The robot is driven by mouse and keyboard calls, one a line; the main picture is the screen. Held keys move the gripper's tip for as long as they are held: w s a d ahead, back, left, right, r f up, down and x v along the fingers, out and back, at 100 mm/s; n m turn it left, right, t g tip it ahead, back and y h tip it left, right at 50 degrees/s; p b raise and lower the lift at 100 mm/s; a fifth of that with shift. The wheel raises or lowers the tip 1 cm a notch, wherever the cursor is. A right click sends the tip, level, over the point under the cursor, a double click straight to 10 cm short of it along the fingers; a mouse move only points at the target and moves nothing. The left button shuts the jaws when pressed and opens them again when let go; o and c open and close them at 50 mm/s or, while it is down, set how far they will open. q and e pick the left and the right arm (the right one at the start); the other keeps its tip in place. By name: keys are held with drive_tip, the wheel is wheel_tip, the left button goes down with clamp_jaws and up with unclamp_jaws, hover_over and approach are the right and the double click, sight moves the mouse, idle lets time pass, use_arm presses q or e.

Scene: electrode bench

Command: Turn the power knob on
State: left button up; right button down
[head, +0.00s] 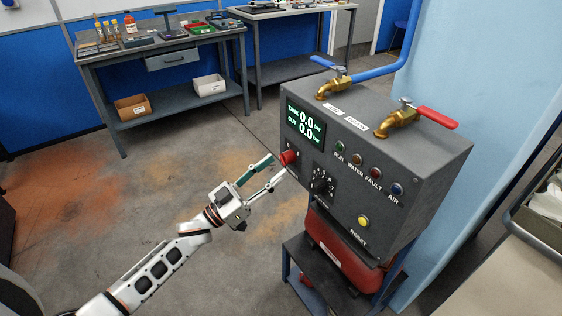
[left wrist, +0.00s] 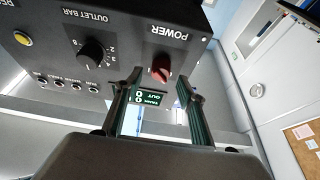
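The red power knob (head: 288,157) is on the front of a dark grey control box (head: 390,140), below its display. In the left wrist view, upside down, the red knob (left wrist: 161,70) sits beside the word POWER, with a pale pointer mark on it. My left gripper (head: 278,165) is open, its two fingers pointing at the knob. In the wrist view the fingertips (left wrist: 161,77) lie either side of the knob; I cannot tell whether they touch it. The display (head: 305,124) is lit and reads 0.0 for TANK and OUT. My right gripper is not in view.
A black outlet dial (head: 321,185) is right of the power knob, with a yellow reset button (head: 363,221) lower right. Brass valves with a blue lever (head: 327,64) and a red lever (head: 437,117) are on top. Open floor lies left of the box; a workbench (head: 160,45) stands behind.

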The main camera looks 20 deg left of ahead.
sight(282, 162)
use_arm(q)
drive_tip(key=shift+x, duration=1.8)
drive_tip(key=shift+f, duration=0.1)
drive_tip(key=c, duration=1.1)
